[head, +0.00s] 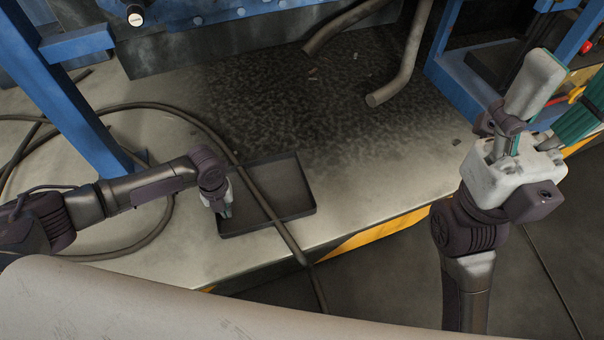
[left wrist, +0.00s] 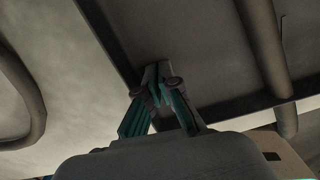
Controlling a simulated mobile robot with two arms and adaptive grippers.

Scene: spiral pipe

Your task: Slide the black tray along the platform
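The black tray (head: 288,180) is shallow and rectangular, lying near the front edge of the pale platform (head: 375,190). A dark cable (head: 262,203) crosses over it diagonally. My left gripper (head: 226,212) points down at the tray's left end, just inside its rim. In the left wrist view, the fingertips (left wrist: 158,75) are together beside the tray's corner (left wrist: 138,72), with no object visible between them. Whether they touch the tray wall is unclear. My right gripper (head: 570,78) is raised off at the right, fingers apart and empty, well away from the tray.
The cable loops across the platform's left side and hangs over its front edge. Brown bent pipes (head: 398,75) and dark debris lie at the back. Blue frames (head: 65,95) stand left and right. A large pale curved surface (head: 130,300) fills the foreground. Platform right of the tray is clear.

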